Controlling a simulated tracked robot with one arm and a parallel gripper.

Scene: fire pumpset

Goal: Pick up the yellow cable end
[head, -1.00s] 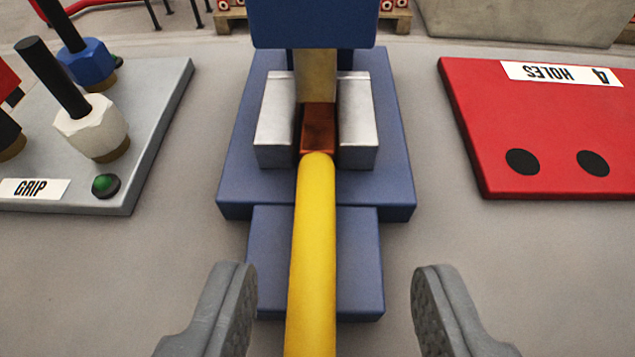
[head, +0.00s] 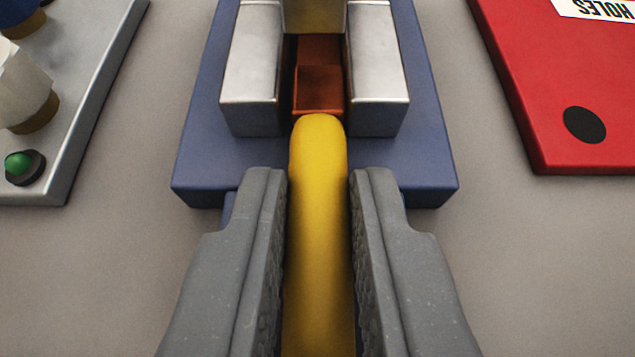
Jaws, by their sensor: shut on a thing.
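The yellow cable (head: 318,190) runs up the middle of the head view from the bottom edge. Its copper-coloured end (head: 318,88) lies in the slot between two silver blocks (head: 252,75). My gripper (head: 319,185) has one grey finger on each side of the cable, just short of the blocks. It is shut on the yellow cable. The lower run of the cable is out of the picture.
The silver blocks stand on a blue base (head: 425,170). A grey panel (head: 85,130) with a green button (head: 18,165) is at the left. A red plate (head: 530,100) with a black hole is at the right. Grey floor shows between them.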

